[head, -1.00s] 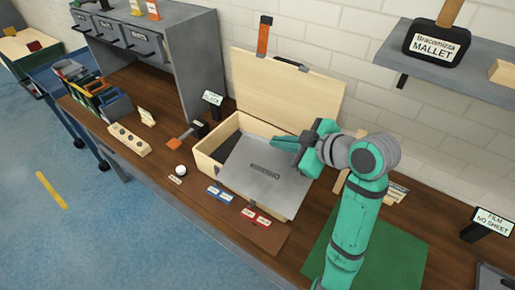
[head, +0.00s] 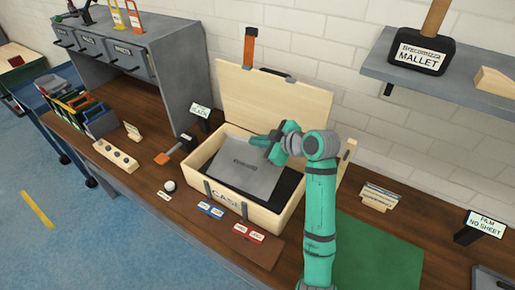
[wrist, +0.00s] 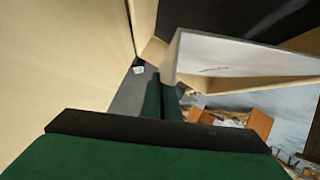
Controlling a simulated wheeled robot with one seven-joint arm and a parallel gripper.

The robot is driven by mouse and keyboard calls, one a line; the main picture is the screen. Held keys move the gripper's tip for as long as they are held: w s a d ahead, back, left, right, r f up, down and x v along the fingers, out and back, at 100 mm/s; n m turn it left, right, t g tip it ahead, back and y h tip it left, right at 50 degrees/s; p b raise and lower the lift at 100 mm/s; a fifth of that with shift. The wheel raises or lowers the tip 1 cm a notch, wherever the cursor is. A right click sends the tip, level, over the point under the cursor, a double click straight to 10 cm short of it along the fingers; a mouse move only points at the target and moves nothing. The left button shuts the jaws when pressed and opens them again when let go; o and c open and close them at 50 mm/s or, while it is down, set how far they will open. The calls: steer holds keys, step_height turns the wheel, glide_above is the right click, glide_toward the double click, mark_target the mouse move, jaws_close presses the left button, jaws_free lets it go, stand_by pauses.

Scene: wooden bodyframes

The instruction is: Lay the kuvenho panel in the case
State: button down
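The case (head: 264,220) is an open pale wooden box on the brown bench, its lid (head: 270,105) raised at the back. The kuvenho panel (head: 240,178), a grey sheet with a small dark label, lies over the left and back of the case opening. Dark lining shows at the right and front. My gripper (head: 262,142) is at the panel's upper right edge. In the wrist view, its green fingers (wrist: 163,97) are close together at a corner of the panel (wrist: 225,50) and look shut on it. The exact contact, and whether the panel touches the lining, is unclear.
Blue (head: 211,209) and red (head: 248,233) tags lie in front. A green mat (head: 375,255) lies right. A shelf (head: 450,75) holds a mallet.

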mark_target(257, 148)
steer(key=shift+w+a+f, duration=0.15)
steer(key=shift+w+f, duration=0.1)
steer(key=shift+f, duration=0.05)
steer(key=shift+w+f, duration=0.15)
steer(key=shift+f, duration=0.75)
steer(key=shift+w+f, duration=0.1)
steer(key=shift+f, duration=0.8)
steer(key=shift+f, duration=0.1)
steer(key=c, duration=2)
jaws_free()
steer(key=v, duration=1.2)
steer(key=shift+s, duration=0.1)
